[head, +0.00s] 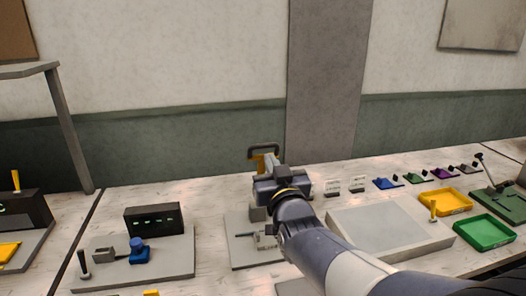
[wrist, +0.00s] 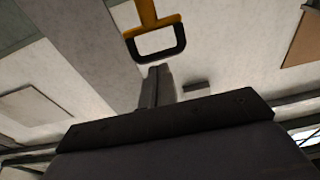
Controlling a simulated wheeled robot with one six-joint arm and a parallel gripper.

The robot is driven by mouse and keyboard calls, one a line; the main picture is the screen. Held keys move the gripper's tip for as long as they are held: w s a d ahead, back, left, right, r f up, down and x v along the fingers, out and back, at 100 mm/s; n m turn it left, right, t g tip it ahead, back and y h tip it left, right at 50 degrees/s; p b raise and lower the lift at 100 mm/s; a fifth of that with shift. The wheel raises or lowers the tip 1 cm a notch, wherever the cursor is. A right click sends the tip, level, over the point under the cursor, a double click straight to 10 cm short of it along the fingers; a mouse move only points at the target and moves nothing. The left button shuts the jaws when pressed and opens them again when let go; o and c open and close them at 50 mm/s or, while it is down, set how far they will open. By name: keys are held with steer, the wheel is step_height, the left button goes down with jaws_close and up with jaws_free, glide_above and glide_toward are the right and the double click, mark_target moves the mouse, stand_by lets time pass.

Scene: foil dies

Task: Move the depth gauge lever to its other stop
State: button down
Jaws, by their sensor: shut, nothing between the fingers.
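My gripper (head: 267,180) is raised over the middle grey plate (head: 243,256) in the head view. Its shut fingers (wrist: 156,80) show in the wrist view with nothing between them. A yellow handle with a black loop (head: 263,151) stands just behind the gripper; the wrist view also shows it (wrist: 155,38), apart from the fingertips. Several levers are in view, and I cannot tell which belongs to the depth gauge: a dark-knobbed lever (head: 84,264) on the left plate, a tilted dark lever (head: 486,165) at the far right, and a yellow lever (head: 16,181) at far left.
A black display box (head: 154,219) and a blue part (head: 139,250) sit on the left plate. A grey slab (head: 385,229), a yellow tray (head: 462,208) and a green tray (head: 511,231) lie right of my arm. Small coloured parts (head: 386,183) line the back.

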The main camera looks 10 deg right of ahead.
mark_target(265, 147)
steer(key=shift+w+r+p, duration=0.15)
steer(key=shift+w+p, duration=0.1)
steer(key=shift+w, duration=0.6)
steer(key=shift+w+r+p, duration=0.15)
steer(key=shift+w+p, duration=0.05)
steer(key=shift+w, duration=0.6)
steer(key=w+r+g+p, duration=0.1)
steer(key=w+p, duration=0.2)
steer(key=w+r+g+p, duration=0.1)
steer(key=w, duration=0.1)
steer(key=shift+r+g, duration=0.3)
steer(key=shift+w+r, duration=0.1)
